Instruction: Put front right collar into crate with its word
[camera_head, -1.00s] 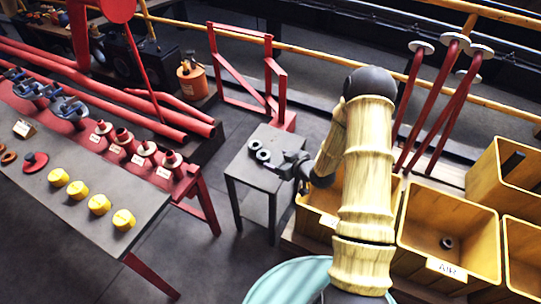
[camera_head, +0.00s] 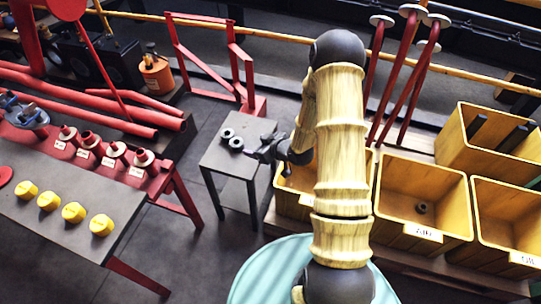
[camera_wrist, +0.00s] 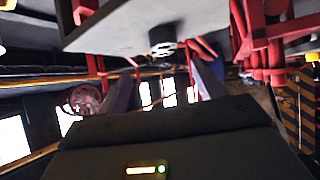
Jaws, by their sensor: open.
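Two dark grey ring collars lie close together on the small grey side table (camera_head: 213,156). The farther left one (camera_head: 227,133) is behind the nearer right one (camera_head: 236,142). My gripper (camera_head: 262,147) is just right of the nearer collar, at the table's right edge, and appears empty. In the wrist view my open fingers (camera_wrist: 162,75) stand apart, with a dark collar (camera_wrist: 162,42) beyond them by the table edge. Another collar (camera_head: 421,208) lies inside the middle wooden crate (camera_head: 440,171). That crate's front has a white word label (camera_head: 423,231), too small to read surely.
A left crate (camera_head: 283,183) is partly hidden behind my arm. A right crate (camera_head: 512,188) also has a label, and a rear crate (camera_head: 515,117) holds dark bars. A workbench (camera_head: 60,225) with yellow knobs is at left. Red posts (camera_head: 399,85) rise behind the crates.

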